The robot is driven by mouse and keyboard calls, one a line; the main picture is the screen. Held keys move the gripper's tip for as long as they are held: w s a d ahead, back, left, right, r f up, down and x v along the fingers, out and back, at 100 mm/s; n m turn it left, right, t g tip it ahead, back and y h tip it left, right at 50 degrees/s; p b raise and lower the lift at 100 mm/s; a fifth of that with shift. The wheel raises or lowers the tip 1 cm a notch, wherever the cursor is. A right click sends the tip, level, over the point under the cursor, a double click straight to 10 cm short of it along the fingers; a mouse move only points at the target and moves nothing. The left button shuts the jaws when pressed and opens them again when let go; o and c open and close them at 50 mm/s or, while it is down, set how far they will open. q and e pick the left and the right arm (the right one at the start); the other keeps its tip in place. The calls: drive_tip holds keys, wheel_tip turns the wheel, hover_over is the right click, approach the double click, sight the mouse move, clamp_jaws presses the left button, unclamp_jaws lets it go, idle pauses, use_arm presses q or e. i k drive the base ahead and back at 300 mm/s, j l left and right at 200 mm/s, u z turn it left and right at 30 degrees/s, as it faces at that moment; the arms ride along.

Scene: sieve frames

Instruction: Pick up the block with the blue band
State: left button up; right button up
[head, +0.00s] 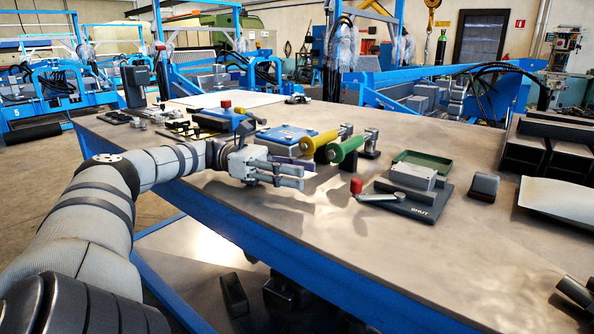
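My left gripper (301,177) reaches in from the left, low over the near edge of the workbench (390,245). Its two pale fingers point right, one above the other, and I cannot tell whether they are apart or closed. A dark bluish-purple piece (291,160) shows just behind the fingers, partly hidden by them. I cannot make out whether it is a block with a blue band. A blue flat-topped item (284,137) lies farther back. A small grey block (413,175) sits at the green tray (433,161). My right gripper is not in view.
Yellow-handled (320,142) and green-handled (346,148) tools lie just beyond the gripper. A black base marked SHUT (421,212) with a red-knobbed lever (356,186) stands to the right. A dark block (483,187) is farther right. The front right of the bench is mostly bare.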

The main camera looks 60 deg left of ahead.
sight(422, 177)
drive_tip(key=k, duration=1)
